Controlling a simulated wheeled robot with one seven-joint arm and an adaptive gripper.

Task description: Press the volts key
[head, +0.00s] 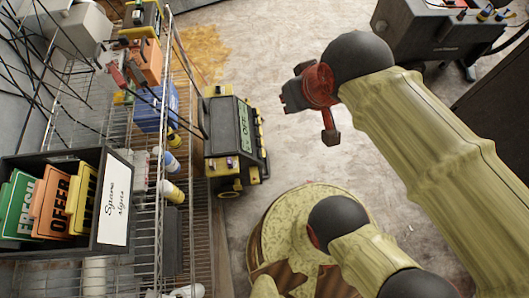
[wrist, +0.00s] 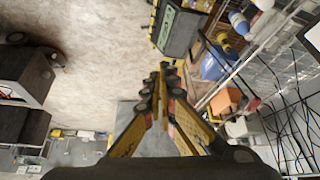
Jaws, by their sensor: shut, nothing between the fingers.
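I cannot make out a volts key in either view. A black-and-yellow wheeled unit (head: 222,140) with a green label stands on the floor beside the wire shelf. Small knobs or buttons line its right edge, too small to read. The unit also shows at the top of the wrist view (wrist: 181,27). My gripper (head: 308,95) is in the air to the right of the unit in the head view, apart from it. In the wrist view its fingers (wrist: 162,78) meet at their tips, with nothing between them.
A wire shelf (head: 185,120) on the left holds a black box of signs (head: 118,208), an orange case (head: 146,62), a blue container (head: 152,108) and bottles. A dark cart (head: 420,32) stands top right. Concrete floor (head: 262,50) between them is clear.

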